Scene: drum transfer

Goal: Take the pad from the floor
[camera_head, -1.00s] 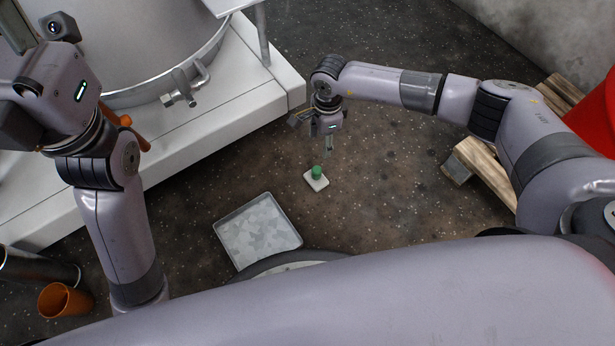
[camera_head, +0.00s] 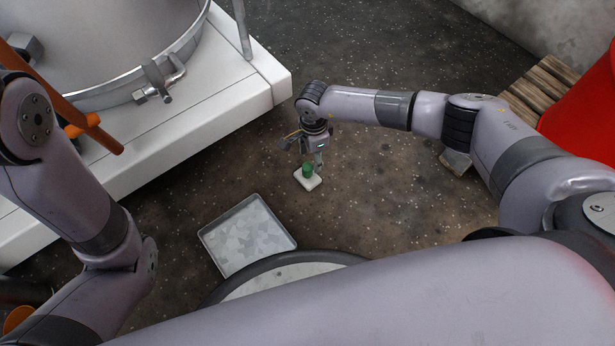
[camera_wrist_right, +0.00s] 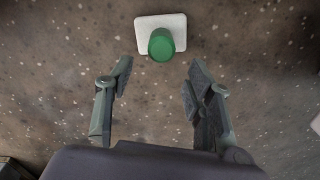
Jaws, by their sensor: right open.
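The pad is a white square block (camera_head: 312,182) with a green round knob (camera_head: 307,170) on top, lying on the dark speckled floor. In the right wrist view the white pad (camera_wrist_right: 145,22) and its green knob (camera_wrist_right: 161,45) are near the top, beyond the fingertips. My right gripper (camera_head: 318,164) points down close by the pad. In the right wrist view my right gripper (camera_wrist_right: 157,75) is open and empty, with the knob ahead of the gap between its fingers. My left arm comes in from the left, but its gripper is out of view.
A wooden pallet (camera_head: 540,90) and red object (camera_head: 590,115) are at the right.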

